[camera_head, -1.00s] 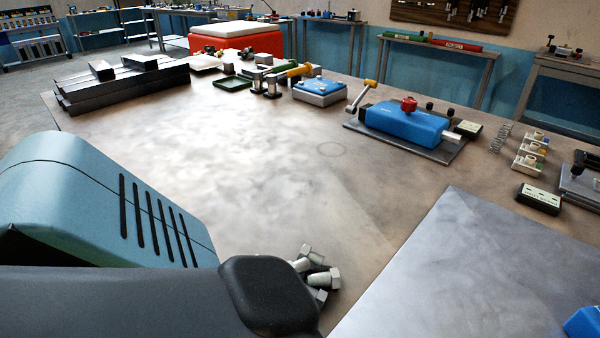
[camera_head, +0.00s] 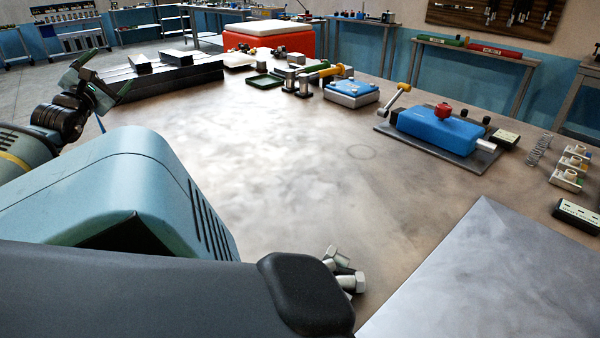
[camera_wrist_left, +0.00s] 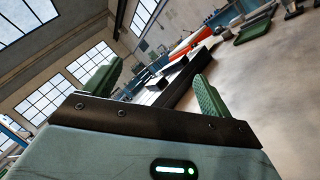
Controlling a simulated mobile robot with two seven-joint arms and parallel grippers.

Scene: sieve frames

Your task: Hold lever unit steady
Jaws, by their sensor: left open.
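A blue lever unit (camera_head: 440,128) with a red knob and a yellow-tipped lever sits on a dark base plate at the back right of the table in the head view. My left gripper (camera_head: 98,74) is raised at the far left of the head view, well away from the unit. Its green fingers are apart with nothing between them, as the left wrist view (camera_wrist_left: 157,72) also shows. The lever unit cannot be made out in the wrist view. My right gripper is not in view.
Dark stacked bars (camera_head: 150,80) lie at the table's back left. A blue-topped box (camera_head: 351,90), a spring (camera_head: 539,149) and white connector blocks (camera_head: 568,178) flank the unit. Bolts (camera_head: 346,272) lie at the front beside a grey sheet (camera_head: 500,275). The table's middle is clear.

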